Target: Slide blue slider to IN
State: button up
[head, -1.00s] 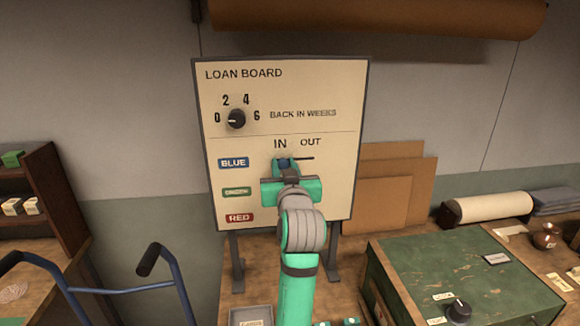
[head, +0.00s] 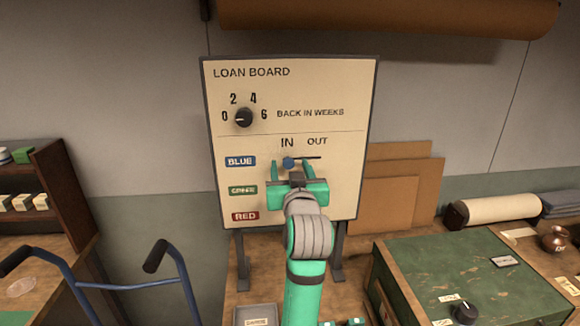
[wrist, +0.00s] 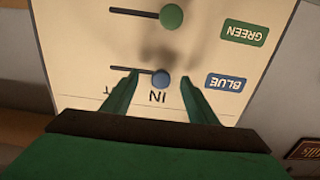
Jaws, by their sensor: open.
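The loan board (head: 300,90) stands upright with its slider rows. The blue slider's round knob (head: 288,162) sits at the left end of its slot, below the IN label (head: 287,142). The bare slot runs right towards OUT (head: 317,141). The wrist view is upside down and shows the blue knob (wrist: 161,79) at the IN end. My gripper (head: 290,164) is open in front of the board. In the wrist view its fingers (wrist: 159,78) appear on either side of the knob, with gaps; no contact shows.
The green knob (wrist: 172,17) sits at the label end of its slot. A dial (head: 243,117) is higher on the board. A grey tray (head: 257,314) and a green box (head: 450,275) are on the table. A blue-framed cart (head: 125,289) stands left.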

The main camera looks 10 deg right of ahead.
jog(key=s, duration=0.7)
jog(key=shift+s, duration=0.15)
dwell(0.4)
